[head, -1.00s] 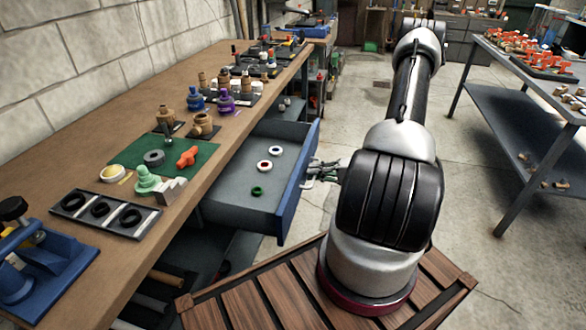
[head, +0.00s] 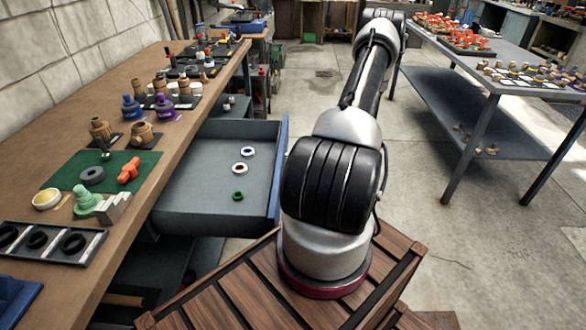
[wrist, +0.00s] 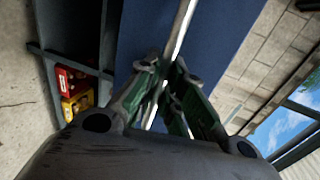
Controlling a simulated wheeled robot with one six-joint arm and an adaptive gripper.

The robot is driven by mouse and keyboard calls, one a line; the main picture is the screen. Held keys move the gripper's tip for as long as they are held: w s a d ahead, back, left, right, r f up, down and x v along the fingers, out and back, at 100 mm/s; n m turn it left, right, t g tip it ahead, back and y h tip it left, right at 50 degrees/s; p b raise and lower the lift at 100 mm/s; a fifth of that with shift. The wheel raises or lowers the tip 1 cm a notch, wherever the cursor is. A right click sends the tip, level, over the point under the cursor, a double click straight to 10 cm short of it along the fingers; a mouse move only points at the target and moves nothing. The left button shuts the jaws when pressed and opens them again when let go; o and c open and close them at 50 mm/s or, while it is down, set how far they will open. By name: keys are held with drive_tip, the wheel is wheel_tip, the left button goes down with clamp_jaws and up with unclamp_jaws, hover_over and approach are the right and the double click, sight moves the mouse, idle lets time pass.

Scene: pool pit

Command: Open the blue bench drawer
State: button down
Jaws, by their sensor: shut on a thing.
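The blue-fronted drawer (head: 278,165) stands pulled out from under the wooden bench in the head view, its grey inside showing. It holds a white ring with a blue centre (head: 248,151), a white ring with a red centre (head: 240,167) and a green ring (head: 237,196). In the wrist view, my gripper (wrist: 165,75) is shut on the pale bar handle (wrist: 181,28) in front of the blue drawer face (wrist: 225,40). In the head view my arm hides the gripper and handle.
The bench top (head: 105,75) carries a green mat (head: 62,178), fittings and a tray of black rings (head: 52,243). A grey metal table (head: 500,80) with small parts stands at the right. Open concrete floor (head: 420,215) lies between. A slatted wooden platform (head: 235,290) is under my arm.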

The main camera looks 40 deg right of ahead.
drive_tip(key=c, duration=1.5)
unclamp_jaws()
drive_tip(key=shift+d, duration=0.1)
drive_tip(key=v, duration=1.2)
